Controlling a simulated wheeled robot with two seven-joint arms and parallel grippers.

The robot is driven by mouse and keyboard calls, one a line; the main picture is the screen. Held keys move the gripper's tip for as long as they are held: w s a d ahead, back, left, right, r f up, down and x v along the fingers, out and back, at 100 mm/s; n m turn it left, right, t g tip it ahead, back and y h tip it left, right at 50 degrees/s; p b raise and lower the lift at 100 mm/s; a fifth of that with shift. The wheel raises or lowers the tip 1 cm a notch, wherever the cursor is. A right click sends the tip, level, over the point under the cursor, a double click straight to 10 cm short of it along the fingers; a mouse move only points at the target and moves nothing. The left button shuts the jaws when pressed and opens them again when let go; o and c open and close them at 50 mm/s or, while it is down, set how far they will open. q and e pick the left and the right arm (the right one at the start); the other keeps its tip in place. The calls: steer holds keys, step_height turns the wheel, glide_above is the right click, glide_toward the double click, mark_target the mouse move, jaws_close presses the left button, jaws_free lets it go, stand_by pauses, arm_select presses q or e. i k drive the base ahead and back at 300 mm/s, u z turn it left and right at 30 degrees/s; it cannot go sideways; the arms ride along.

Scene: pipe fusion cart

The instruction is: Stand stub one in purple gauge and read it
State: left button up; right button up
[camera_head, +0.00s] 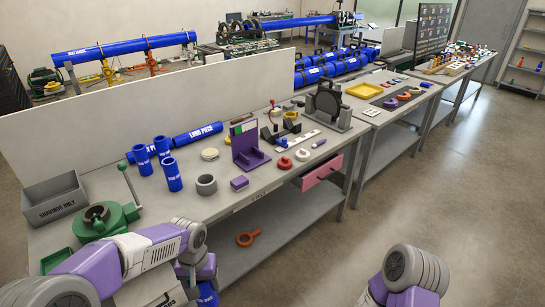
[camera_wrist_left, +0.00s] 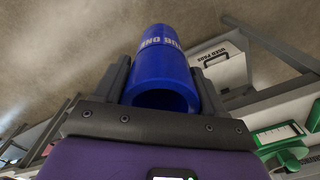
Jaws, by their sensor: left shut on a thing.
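My left gripper (camera_head: 203,277) is low at the front edge of the bench, partly hidden by my own arm. It is shut on a blue pipe stub (camera_wrist_left: 160,70), which sits between the two fingers in the left wrist view with its open end facing the camera. White lettering on it is upside down and partly legible. A bit of this stub (camera_head: 208,295) shows below the gripper in the head view. The purple gauge (camera_head: 248,150) stands upright on the bench, with a green and white panel and no stub in it. My right gripper is out of view.
Several blue stubs (camera_head: 171,173) stand on the bench behind a grey ring (camera_head: 206,184) and a purple block (camera_head: 239,183). A green machine (camera_head: 105,219) and a grey shavings bin (camera_head: 55,199) are at left. A pink drawer (camera_head: 322,172) sticks out at right.

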mark_target(251, 158)
steer(key=z, duration=0.5)
steer(key=i, duration=0.85)
steer(key=z, duration=0.05)
